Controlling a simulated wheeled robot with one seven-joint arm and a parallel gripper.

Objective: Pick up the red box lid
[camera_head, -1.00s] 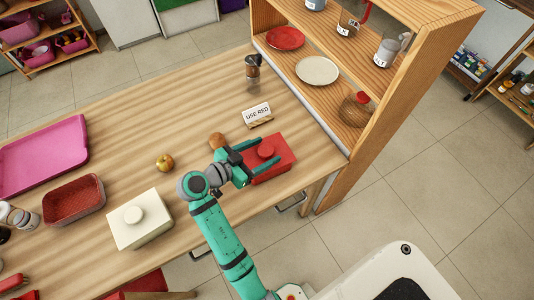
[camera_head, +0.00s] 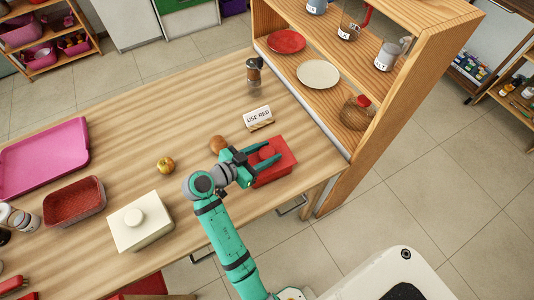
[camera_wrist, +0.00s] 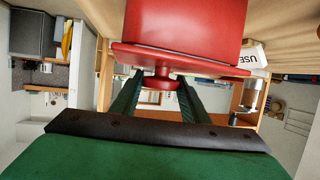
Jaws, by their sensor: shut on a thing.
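The red box (camera_head: 284,167) with its flat red lid (camera_head: 258,166) and round knob sits on the right end of the wooden table. My gripper (camera_head: 265,158) is at the lid from the left, its two fingers on either side of the knob. In the wrist view the red knob (camera_wrist: 161,83) is between the two fingertips, under the lid plate (camera_wrist: 205,62) and the red box body (camera_wrist: 185,22) in this turned view. The lid appears to rest on the box; any gap between them is hard to tell.
A "USE RED" sign (camera_head: 258,117) and a pepper mill (camera_head: 254,72) stand behind. A cream lidded box (camera_head: 140,232), an apple (camera_head: 166,166) and a brown round item (camera_head: 217,144) are left. The wooden shelf (camera_head: 370,130) is close on the right.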

